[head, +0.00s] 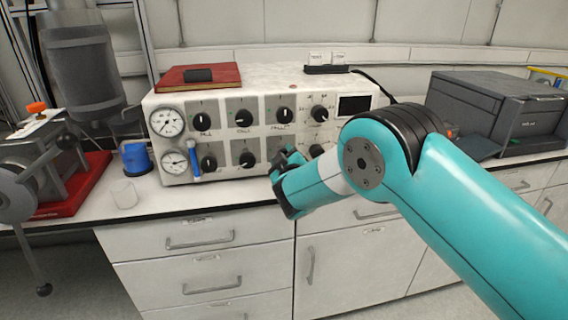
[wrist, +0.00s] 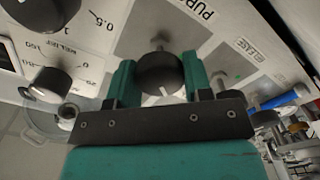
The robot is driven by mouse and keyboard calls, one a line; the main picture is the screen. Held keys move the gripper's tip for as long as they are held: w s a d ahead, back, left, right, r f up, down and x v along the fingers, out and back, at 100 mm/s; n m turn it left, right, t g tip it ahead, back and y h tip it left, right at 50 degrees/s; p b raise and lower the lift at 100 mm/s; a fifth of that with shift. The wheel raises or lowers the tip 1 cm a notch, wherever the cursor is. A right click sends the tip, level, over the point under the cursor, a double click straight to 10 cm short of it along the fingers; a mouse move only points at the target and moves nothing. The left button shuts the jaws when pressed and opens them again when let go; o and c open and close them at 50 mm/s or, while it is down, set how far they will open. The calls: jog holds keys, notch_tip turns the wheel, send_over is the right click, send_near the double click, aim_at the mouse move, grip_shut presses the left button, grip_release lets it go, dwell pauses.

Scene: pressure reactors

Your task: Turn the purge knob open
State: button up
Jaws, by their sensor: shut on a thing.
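The purge knob (wrist: 160,74) is a black round knob with a pale pointer mark, on a grey plate whose label reads "PUR" before it is cut off. In the wrist view the two teal fingers of my gripper (wrist: 158,76) stand on either side of it, shut on it. The pointer mark is toward the picture's bottom. In the head view my gripper (head: 284,172) is at the lower row of the white control box (head: 225,112), and it hides most of the knob there.
Other black knobs sit close by, one lower left (wrist: 50,84) and one above it. A blue lever (head: 194,162) hangs by the lower gauge. A red book (head: 215,72) lies on the box. A dark grey case (head: 500,105) stands at the right.

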jog(key=n+b, duration=0.1)
jog(key=n, duration=0.2)
jog(key=shift+f+n, duration=0.1)
jog(key=shift+n, duration=2.2)
jog(key=o, duration=0.9)
jog(key=shift+s, duration=0.1)
